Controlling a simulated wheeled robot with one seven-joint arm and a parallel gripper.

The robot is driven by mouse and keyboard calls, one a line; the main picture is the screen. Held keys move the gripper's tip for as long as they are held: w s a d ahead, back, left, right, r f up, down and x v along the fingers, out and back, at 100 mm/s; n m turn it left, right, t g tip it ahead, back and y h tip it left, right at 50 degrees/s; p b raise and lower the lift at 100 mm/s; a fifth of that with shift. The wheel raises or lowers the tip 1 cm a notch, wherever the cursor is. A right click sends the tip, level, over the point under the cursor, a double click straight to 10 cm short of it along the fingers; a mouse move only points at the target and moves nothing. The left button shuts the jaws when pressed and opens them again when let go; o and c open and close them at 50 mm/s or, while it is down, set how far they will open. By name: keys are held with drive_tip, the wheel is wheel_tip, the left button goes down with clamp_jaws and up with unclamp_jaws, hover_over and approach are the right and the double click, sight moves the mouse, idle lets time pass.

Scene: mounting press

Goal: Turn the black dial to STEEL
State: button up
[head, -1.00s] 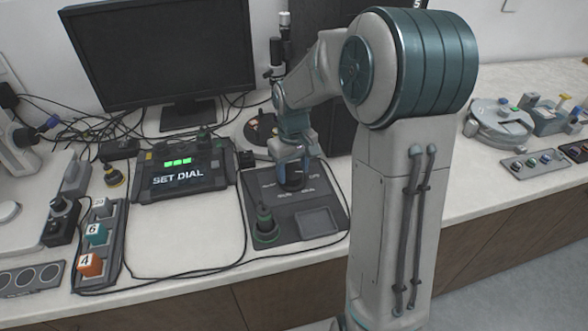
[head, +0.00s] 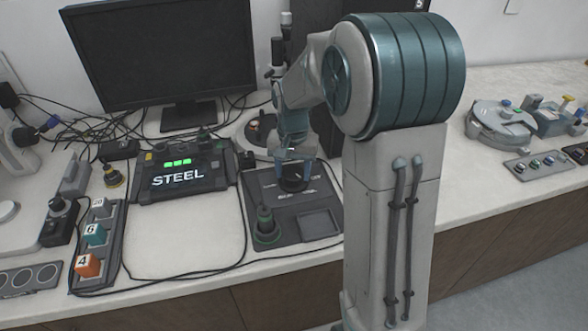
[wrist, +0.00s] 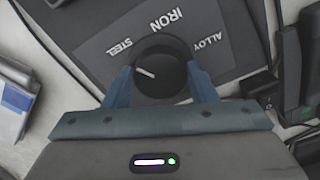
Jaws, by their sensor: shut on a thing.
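The black dial (wrist: 160,68) sits on a dark grey panel (wrist: 100,45) printed with STEEL, IRON and ALLOY. Its white pointer line aims up and left, toward the word STEEL. In the wrist view my gripper (wrist: 160,82) has one finger on each side of the dial and is shut on it. In the head view my gripper (head: 293,170) reaches down over the dial (head: 293,184). The display box (head: 180,172) to the left reads STEEL, with green lights above the word.
A green-based knob (head: 265,222) and a shallow square recess (head: 315,225) are at the panel's front. A monitor (head: 160,50) stands behind. A rack with numbered blocks (head: 92,236) is at the left. Cables cross the bench.

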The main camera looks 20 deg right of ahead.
sight(293, 174)
idle(0.3)
drive_tip(key=o, duration=1)
drive_tip(key=shift+c, duration=0.2)
drive_tip(key=shift+r, duration=0.1)
wheel_tip(293, 174, up, 14)
drive_tip(key=shift+f+p, duration=0.2)
drive_tip(key=shift+p, duration=0.25)
drive_tip(key=s+f+n+t+p, duration=0.2)
drive_tip(key=s+n+p, duration=0.1)
drive_tip(key=s, duration=1.7)
drive_tip(key=shift+s+n+t, duration=0.15)
drive_tip(key=shift+n+t, duration=0.25)
drive_tip(key=shift+n, duration=0.4)
